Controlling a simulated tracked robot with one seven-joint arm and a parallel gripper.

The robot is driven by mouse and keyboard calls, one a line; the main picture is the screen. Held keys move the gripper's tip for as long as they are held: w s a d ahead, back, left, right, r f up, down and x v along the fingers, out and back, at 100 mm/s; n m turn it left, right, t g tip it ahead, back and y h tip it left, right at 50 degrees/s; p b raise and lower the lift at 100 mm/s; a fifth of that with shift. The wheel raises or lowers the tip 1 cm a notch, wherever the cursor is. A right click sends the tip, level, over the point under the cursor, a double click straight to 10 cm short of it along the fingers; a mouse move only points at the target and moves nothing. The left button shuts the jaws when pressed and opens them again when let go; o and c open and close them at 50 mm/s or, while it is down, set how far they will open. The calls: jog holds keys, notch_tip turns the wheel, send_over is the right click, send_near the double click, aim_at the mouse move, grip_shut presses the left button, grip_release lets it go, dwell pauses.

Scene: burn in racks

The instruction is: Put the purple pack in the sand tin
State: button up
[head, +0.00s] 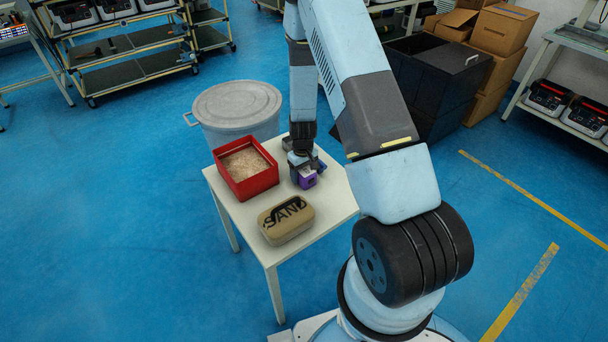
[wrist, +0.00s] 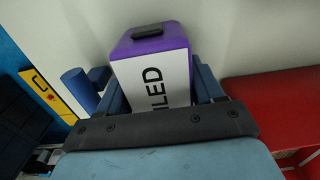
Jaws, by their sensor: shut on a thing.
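My gripper (head: 304,167) is over the white table, shut on the purple pack (head: 308,181). In the wrist view the purple pack (wrist: 150,45) sits between the blue fingers of my gripper (wrist: 158,88), its white label reading "LED" in part. A red open-topped box (head: 246,172) holding a pale, sand-like fill stands left of my gripper; its red side (wrist: 265,105) shows at right in the wrist view. A tan, rounded block marked "SAND" (head: 286,219) lies nearer the front of the table. I cannot tell whether the pack touches the table.
Dark, partly hidden items (head: 286,143) lie behind my gripper. A grey lidded bin (head: 238,103) stands behind the table. A black crate (head: 430,80) and cardboard boxes (head: 503,28) stand farther back.

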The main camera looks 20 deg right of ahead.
jog(key=c, duration=0.9)
